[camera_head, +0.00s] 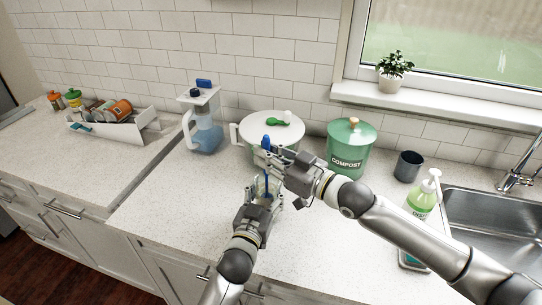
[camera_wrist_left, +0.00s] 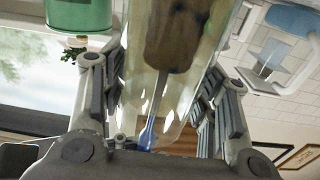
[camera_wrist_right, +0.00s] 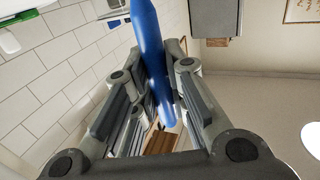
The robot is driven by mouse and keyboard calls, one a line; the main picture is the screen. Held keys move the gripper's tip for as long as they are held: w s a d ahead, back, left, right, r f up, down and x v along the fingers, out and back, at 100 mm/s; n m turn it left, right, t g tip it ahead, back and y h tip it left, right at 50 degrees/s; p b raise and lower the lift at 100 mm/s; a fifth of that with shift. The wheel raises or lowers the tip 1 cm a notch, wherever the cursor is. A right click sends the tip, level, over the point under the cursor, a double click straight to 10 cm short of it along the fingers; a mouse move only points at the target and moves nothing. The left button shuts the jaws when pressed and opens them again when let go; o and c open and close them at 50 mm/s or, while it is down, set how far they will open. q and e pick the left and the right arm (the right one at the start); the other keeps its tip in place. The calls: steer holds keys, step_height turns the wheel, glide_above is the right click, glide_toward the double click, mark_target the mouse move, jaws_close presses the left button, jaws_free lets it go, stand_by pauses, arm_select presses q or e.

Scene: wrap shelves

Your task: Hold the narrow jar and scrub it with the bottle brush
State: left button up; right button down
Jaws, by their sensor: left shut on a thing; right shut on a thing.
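The narrow jar (camera_wrist_left: 204,62) is clear glass and stands in the fingers of my left gripper (camera_wrist_left: 160,112), which is shut on it. In the head view the jar (camera_head: 262,186) is partly hidden by the grippers. My right gripper (camera_wrist_right: 155,105) is shut on the blue handle of the bottle brush (camera_wrist_right: 150,45), just above the jar. The handle's top (camera_head: 266,141) pokes up above my right gripper in the head view. In the left wrist view the brown brush head (camera_wrist_left: 178,35) shows inside the jar, with a blue tip part (camera_wrist_left: 147,134) near it.
A water pitcher (camera_head: 206,137) is at left. A dark cup (camera_head: 408,166), soap bottle (camera_head: 421,198) and sink (camera_head: 490,235) are at right. The front left counter is clear.

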steer(key=shift+w, duration=0.25)
steer(key=shift+r, duration=2.95)
step_height(320, 180, down, 6)
steer(key=shift+w, duration=0.45)
steer(key=shift+s, duration=0.1)
steer(key=shift+s, duration=0.6)
steer(key=shift+s+a, duration=0.15)
steer(key=shift+a, duration=0.05)
steer(key=shift+s+a, duration=0.2)
steer(key=shift+a, duration=0.15)
